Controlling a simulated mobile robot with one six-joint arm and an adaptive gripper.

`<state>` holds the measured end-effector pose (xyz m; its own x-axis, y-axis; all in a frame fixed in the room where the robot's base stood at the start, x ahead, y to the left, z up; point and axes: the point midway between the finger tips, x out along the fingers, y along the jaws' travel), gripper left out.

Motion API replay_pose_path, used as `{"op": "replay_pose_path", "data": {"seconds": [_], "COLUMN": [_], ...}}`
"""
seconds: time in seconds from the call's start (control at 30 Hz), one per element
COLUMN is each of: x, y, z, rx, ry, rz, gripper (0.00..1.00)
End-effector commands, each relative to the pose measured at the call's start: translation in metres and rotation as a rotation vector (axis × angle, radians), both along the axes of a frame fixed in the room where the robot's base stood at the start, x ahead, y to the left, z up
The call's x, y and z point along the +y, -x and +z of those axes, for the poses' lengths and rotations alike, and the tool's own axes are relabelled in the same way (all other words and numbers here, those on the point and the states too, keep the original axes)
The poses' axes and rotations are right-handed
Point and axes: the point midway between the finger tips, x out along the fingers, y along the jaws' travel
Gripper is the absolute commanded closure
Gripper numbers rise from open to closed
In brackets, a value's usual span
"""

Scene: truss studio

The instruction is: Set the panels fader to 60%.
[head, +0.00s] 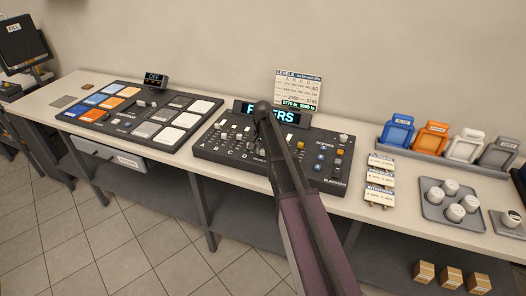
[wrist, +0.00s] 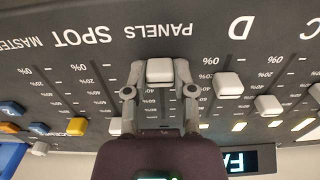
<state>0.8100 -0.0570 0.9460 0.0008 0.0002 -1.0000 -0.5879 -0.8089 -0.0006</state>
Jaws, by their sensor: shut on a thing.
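The fader console (head: 215,152) stands on the bench in the head view, my arm crossing in front of it. In the wrist view the lettering is upside down. The white panels fader cap (wrist: 160,70) sits in the column under the PANELS label (wrist: 167,29). My gripper (wrist: 159,80) is shut on this cap, one finger on each side. The cap is near the low end of its scale, roughly between the 0% and 20% levels; the fingers hide marks there. The 40%, 60% and 80% marks lie farther along, towards the display. The arm hides the gripper in the head view.
The D fader cap (wrist: 229,85) stands beside my gripper, the C cap (wrist: 267,105) farther right. The spot cap (wrist: 115,126) and a yellow cap (wrist: 76,126) are to the left. A display (head: 290,115) rises behind the console; a levels card (head: 298,88) stands behind it.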

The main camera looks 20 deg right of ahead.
Motion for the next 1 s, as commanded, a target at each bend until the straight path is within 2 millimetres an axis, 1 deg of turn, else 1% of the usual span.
{"op": "replay_pose_path", "data": {"seconds": [0.17, 0.4, 0.5, 0.83, 0.87, 0.9, 0.97, 1.0], "x": [-0.003, -0.023, -0.029, -0.031, -0.031, -0.031, -0.031, -0.031], "y": [-0.004, -0.033, -0.041, -0.042, -0.042, -0.042, -0.042, -0.042], "z": [0.000, 0.000, 0.000, 0.000, 0.000, 0.000, 0.000, 0.000], "rx": [0.001, 0.001, 0.001, 0.001, 0.001, 0.001, 0.001, 0.001], "ry": [0.001, 0.000, 0.000, 0.000, 0.000, 0.000, 0.000, 0.000], "rz": [-0.001, -0.002, -0.001, 0.000, 0.000, 0.000, 0.000, 0.000], "gripper": [1.00, 1.00, 1.00, 1.00, 0.63, 0.51, 0.33, 0.31]}}
